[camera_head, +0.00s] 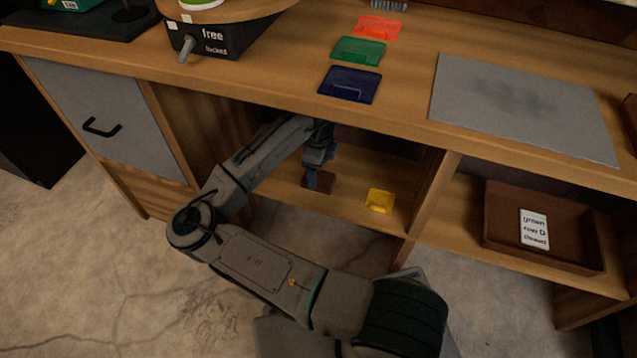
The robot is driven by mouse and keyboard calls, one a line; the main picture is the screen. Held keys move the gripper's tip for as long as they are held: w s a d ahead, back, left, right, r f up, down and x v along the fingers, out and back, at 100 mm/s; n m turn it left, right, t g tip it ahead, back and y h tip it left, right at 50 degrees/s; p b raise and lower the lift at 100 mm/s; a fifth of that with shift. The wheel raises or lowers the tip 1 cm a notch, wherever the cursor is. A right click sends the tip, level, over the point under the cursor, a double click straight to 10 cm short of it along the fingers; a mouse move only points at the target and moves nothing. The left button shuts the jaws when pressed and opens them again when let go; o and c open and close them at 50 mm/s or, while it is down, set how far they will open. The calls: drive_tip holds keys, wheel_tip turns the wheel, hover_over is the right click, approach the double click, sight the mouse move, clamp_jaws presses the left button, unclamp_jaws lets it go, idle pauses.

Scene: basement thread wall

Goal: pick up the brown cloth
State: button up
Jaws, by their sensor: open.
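The brown cloth (322,183) lies flat on the lower shelf, in the open middle bay under the worktop. It is small and dark brown, and partly hidden by my gripper. My gripper (318,184) reaches into the bay and points down over the cloth. Its jaws are open. I cannot tell whether the fingertips touch the cloth.
A yellow cloth (379,201) lies to the right on the same shelf. The worktop edge overhangs my arm, and a divider (432,195) closes the bay's right side. A brown tray (490,247) sits in the right bay. Blue (350,85), green (358,50) and orange cloths (378,27) lie above.

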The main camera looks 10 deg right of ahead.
sight(319, 177)
drive_tip(key=shift+f+b, duration=0.65)
drive_tip(key=shift+f, duration=0.9)
drive_tip(key=c, duration=1.1)
drive_tip(key=shift+o, duration=0.2)
drive_tip(key=shift+r, duration=0.1)
drive_tip(key=shift+w+r+p, duration=0.1)
drive_tip(key=shift+r+p, duration=0.45)
drive_tip(key=shift+r, duration=0.25)
drive_tip(key=r, duration=0.1)
drive_tip(key=r+p, duration=0.2)
drive_tip(key=shift+s+r, duration=0.15)
drive_tip(key=shift+s, duration=0.1)
drive_tip(key=s+d+r+p, duration=0.2)
drive_tip(key=s+r+p, duration=0.2)
drive_tip(key=s, duration=0.7)
wheel_tip(319, 177, up, 2)
